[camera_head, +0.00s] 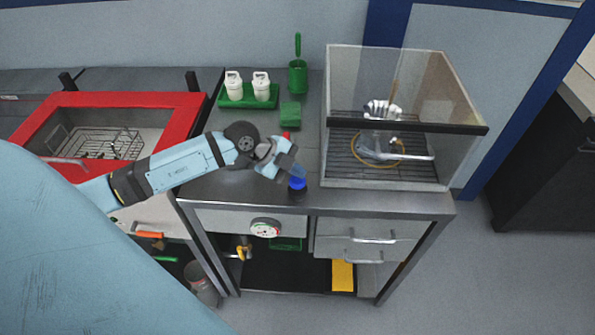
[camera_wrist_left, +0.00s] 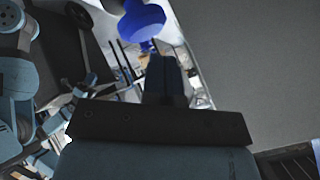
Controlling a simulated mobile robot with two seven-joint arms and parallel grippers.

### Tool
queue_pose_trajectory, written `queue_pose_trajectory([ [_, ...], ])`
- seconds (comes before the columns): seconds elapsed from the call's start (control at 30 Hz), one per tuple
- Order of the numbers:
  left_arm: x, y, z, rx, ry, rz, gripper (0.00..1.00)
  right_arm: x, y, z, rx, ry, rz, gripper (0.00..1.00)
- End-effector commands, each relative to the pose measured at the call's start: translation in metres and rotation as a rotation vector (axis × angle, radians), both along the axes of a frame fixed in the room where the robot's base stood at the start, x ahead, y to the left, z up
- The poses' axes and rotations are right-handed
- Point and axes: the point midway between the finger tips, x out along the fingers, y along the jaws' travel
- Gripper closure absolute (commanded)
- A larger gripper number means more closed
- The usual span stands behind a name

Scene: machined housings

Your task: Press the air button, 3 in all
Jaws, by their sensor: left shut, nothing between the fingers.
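A blue mushroom-shaped button (camera_head: 297,184) stands near the front edge of the counter, just left of the clear-walled cabinet. It also shows large at the top of the left wrist view (camera_wrist_left: 142,20). My left gripper (camera_head: 293,170) is shut and empty, with its fingertips close by the button. In the wrist view the shut fingers (camera_wrist_left: 166,68) point toward it; I cannot tell whether they touch it. A small red part (camera_head: 286,135) shows behind the gripper, mostly hidden. My right gripper is in neither view.
The clear-walled cabinet (camera_head: 455,150) holds a metal fixture and a yellow hose. A green tray (camera_head: 236,103) with white containers, a green block (camera_head: 290,114) and a green scoop (camera_head: 298,75) stand at the back. A red-rimmed basin (camera_head: 125,99) is left. A round gauge (camera_head: 265,228) is on the front.

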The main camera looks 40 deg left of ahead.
Motion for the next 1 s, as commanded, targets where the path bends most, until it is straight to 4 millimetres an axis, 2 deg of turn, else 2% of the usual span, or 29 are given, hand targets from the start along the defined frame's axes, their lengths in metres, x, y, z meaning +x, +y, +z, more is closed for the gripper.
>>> queue_pose_trajectory([
  [0.47, -0.0001, -0.0002, 0.0001, 0.0, 0.0, 0.0, 1.0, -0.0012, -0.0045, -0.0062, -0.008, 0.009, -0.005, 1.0],
  [1.0, -0.0002, -0.0002, 0.0001, 0.0, 0.0, 0.0, 1.0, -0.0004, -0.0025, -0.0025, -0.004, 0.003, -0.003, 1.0],
])
